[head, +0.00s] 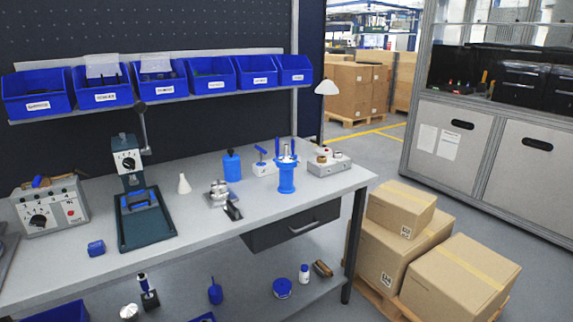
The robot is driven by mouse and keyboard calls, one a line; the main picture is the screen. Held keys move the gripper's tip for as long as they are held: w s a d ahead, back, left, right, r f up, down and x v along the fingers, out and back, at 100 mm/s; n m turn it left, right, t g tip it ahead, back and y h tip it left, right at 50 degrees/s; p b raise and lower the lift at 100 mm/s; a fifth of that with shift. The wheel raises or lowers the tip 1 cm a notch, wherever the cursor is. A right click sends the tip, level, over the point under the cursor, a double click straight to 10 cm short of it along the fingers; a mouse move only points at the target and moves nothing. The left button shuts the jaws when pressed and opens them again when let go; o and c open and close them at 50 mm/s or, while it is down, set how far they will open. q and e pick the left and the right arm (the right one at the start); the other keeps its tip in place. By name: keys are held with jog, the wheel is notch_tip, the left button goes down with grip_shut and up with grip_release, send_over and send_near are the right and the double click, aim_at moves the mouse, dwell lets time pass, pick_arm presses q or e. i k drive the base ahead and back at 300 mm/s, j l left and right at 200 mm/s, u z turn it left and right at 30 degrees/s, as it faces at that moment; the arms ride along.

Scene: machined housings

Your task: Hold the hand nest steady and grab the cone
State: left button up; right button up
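A small white cone (184,185) stands upright on the grey workbench, right of the dark green press (145,220). Just right of the cone is a small metal fixture (218,190) with a black handle part (233,211) at its front; it may be the hand nest, but I cannot tell for sure. The cone and this fixture stand apart. Neither of my grippers is in the head view.
A blue bottle (232,167) stands behind the fixture. A blue stand with metal pins (287,175) is to its right. A grey control box (51,206) is at left. Blue bins (210,80) hang above. The bench front between press and fixture is clear.

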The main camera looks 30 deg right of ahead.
aim_at(285, 159)
jog(key=i+l+z, duration=0.15)
jog(key=i+l, duration=0.2)
jog(key=l, duration=0.15)
jog(key=i+l+z, duration=0.2)
jog(key=i+l, duration=0.15)
jog(key=l, duration=0.1)
